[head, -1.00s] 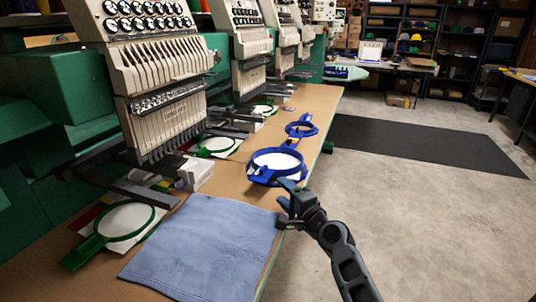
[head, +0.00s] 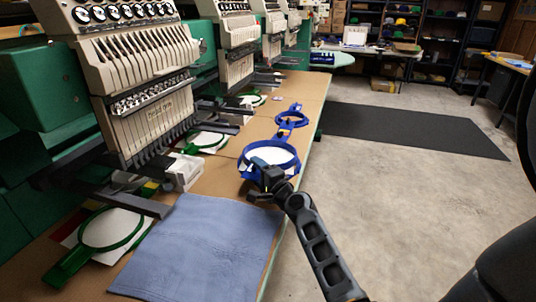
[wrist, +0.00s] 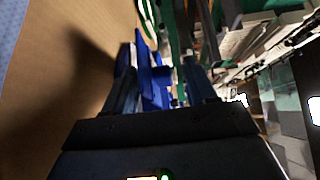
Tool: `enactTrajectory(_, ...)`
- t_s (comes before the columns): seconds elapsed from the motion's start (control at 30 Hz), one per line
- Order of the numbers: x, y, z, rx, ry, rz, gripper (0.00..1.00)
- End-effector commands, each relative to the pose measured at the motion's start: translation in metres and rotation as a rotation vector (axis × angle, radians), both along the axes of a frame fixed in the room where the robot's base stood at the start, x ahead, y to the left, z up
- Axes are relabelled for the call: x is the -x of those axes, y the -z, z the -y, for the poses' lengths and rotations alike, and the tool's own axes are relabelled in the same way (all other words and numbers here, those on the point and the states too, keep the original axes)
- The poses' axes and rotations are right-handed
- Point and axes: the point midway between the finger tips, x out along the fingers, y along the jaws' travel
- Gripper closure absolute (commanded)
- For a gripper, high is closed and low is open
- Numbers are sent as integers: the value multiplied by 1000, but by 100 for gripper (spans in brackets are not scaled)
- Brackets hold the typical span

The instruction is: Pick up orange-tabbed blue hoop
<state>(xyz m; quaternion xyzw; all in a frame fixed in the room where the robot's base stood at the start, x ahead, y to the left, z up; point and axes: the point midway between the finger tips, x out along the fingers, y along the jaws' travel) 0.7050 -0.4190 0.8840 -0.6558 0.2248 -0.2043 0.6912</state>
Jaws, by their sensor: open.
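A large blue hoop (head: 292,173) with white fabric in it lies on the brown table near its right edge. A smaller blue hoop (head: 291,124) lies just beyond it. I cannot make out an orange tab on either. My gripper (head: 264,176) is at the near side of the large hoop and hides part of its rim. In the wrist view my gripper (wrist: 158,62) is open, and a blue hoop part (wrist: 152,88) shows between its fingers; I cannot tell whether they touch it.
A blue cloth (head: 205,245) lies on the near table. Green hoops (head: 140,236) with white fabric lie at left under the embroidery machines (head: 145,95). Open floor (head: 400,190) and a dark mat (head: 420,132) are at right.

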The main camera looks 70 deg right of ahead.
Motion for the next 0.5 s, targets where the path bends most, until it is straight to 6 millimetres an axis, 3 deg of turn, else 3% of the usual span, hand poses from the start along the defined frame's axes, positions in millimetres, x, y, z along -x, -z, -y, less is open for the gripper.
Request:
enactTrajectory(0.33, -8, 1, 6, 0, 1, 0, 44)
enactTrajectory(0.5, -8, 0, 6, 0, 1, 0, 59)
